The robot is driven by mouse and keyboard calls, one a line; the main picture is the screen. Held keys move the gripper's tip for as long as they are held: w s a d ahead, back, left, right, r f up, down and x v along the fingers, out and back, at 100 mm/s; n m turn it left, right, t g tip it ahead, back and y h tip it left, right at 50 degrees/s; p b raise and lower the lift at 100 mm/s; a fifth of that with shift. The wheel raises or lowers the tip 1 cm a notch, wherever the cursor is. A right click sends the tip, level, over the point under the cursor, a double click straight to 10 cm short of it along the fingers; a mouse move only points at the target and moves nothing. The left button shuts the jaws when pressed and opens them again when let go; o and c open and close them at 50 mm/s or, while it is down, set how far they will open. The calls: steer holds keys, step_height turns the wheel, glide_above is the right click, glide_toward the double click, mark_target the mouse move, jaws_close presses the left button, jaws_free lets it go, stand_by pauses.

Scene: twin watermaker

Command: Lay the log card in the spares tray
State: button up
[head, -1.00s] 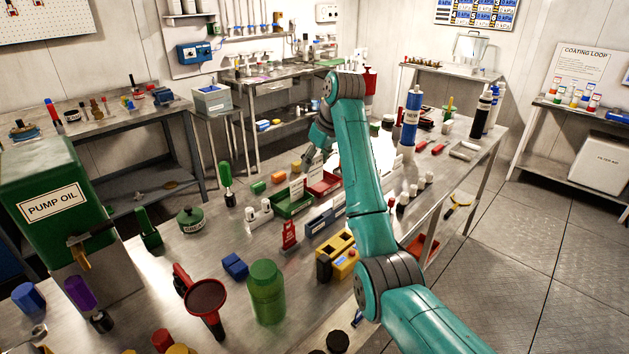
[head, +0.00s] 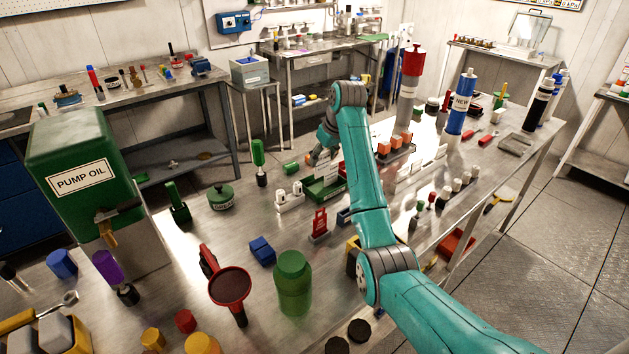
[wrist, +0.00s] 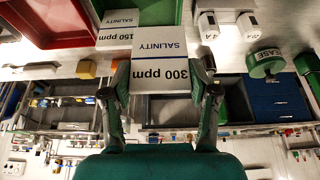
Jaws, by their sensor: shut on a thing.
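My gripper (wrist: 165,85) is shut on a white card (wrist: 168,72) reading "SALINITY 300 ppm", upside down in the wrist view. The card spans the gap between the fingers. I cannot read the words "log card" on it. In the head view my gripper (head: 322,152) is low over the bench, beside a green tray (head: 322,195). The green tray (wrist: 155,10) is at the top of the wrist view, just past the card. A red tray (wrist: 50,42) lies to its left. No label shows which tray is the spares tray.
A second card (wrist: 115,35) reading "150 ppm" stands by the trays. A white two-post holder (head: 289,200), a red tag stand (head: 319,225) and a green grease pot (head: 221,197) are near the green tray.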

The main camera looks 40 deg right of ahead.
mark_target(322, 175)
steer(key=shift+f, duration=4)
steer(key=o, duration=1)
steer(key=shift+f, duration=0.1)
